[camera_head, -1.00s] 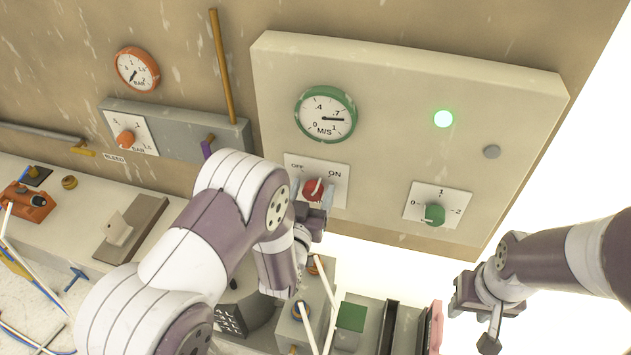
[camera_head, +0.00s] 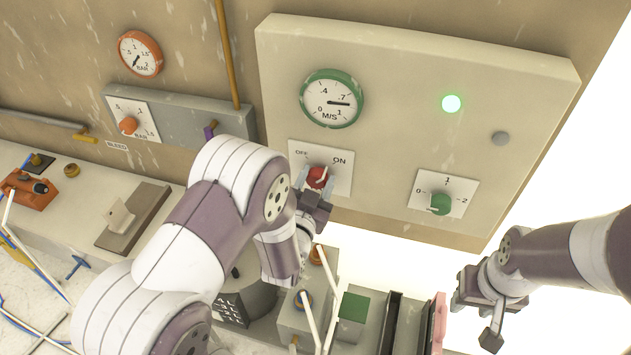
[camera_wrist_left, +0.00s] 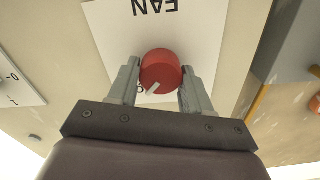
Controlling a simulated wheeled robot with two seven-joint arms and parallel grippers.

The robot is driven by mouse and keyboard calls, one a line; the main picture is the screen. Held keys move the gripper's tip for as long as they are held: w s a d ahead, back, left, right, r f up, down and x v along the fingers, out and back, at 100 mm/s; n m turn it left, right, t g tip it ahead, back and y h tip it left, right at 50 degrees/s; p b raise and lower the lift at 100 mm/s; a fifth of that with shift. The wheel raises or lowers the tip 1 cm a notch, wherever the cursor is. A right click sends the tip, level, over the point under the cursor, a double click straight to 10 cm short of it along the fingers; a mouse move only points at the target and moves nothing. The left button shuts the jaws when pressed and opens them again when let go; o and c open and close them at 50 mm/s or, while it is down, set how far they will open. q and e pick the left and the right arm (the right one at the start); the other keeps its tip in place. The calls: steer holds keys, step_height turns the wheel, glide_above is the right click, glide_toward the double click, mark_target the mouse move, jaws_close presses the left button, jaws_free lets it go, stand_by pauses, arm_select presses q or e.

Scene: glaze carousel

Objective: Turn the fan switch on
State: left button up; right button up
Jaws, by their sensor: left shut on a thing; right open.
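The fan switch is a red round knob (camera_head: 318,177) on a white plate (camera_head: 342,184) marked OFF at left and ON at right, on the pale panel. My left gripper (camera_head: 316,188) is shut on the red knob, one finger on each side. The left wrist view also shows the red knob (camera_wrist_left: 162,70) between the fingers of my left gripper (camera_wrist_left: 160,85). There its white pointer faces lower left, on the side of the partly hidden ON label. The plate's FAN lettering appears upside down. My right gripper (camera_head: 490,325) is open and empty, low at the right, away from the panel.
A green-rimmed M/S gauge (camera_head: 331,98) above the switch reads past .7. A green lamp (camera_head: 451,103) is lit. A green knob (camera_head: 440,204) marked 0, 1, 2 sits to the right. An orange knob (camera_head: 128,125) is on the grey box at left.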

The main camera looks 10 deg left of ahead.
arm_select(q)
steer(key=o, duration=1)
steer(key=shift+s+a+r+b, duration=0.1)
steer(key=shift+s+b, duration=0.65)
steer(key=shift+s, duration=2.4)
steer(key=shift+s+a+b, duration=0.1)
steer(key=shift+s+b, duration=0.6)
steer(key=shift+s, duration=2.45)
